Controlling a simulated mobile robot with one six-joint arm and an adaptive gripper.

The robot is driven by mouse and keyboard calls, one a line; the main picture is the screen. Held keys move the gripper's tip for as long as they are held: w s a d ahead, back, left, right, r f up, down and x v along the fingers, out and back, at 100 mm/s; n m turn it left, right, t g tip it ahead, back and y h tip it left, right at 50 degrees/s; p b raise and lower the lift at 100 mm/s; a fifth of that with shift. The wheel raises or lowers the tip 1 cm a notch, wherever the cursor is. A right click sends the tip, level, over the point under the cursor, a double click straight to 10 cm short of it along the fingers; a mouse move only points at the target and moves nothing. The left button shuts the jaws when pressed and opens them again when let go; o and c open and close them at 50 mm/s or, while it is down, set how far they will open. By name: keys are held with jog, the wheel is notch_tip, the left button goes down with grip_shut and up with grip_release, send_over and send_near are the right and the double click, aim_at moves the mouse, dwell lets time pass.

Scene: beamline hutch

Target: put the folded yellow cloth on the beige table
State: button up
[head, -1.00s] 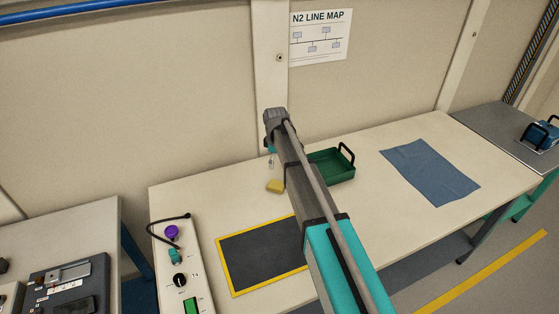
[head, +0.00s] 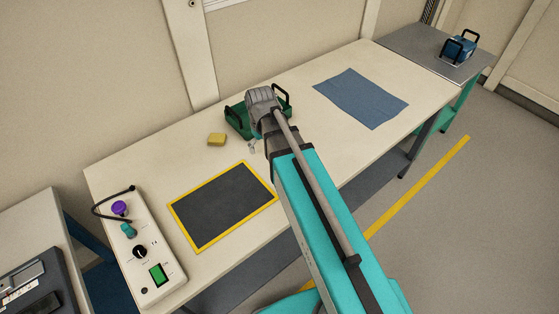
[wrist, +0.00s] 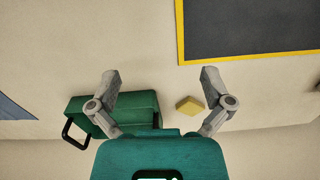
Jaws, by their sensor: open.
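The folded yellow cloth (head: 217,139) is a small yellow block shape lying on the beige table (head: 150,170), between the green tray and the black mat. It also shows in the wrist view (wrist: 190,106), low and right of centre, close to the right finger. My gripper (head: 252,147) is in front of the green tray, to the right of the cloth; in the head view my arm hides most of it. In the wrist view my gripper (wrist: 159,76) has its two fingers wide apart with nothing held between them. The cloth is apart from the fingers.
A green tray (head: 236,122) with black handles stands behind my gripper, partly hidden. A yellow-edged black mat (head: 222,205), a control box (head: 147,245) with a cable and a blue cloth (head: 360,98) lie on the table. A grey table (head: 425,50) adjoins at right.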

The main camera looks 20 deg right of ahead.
jog(key=s+d+m, duration=0.3)
jog(key=s, duration=0.5)
jog(key=shift+d+m, duration=0.2)
jog(key=shift+m, duration=0.1)
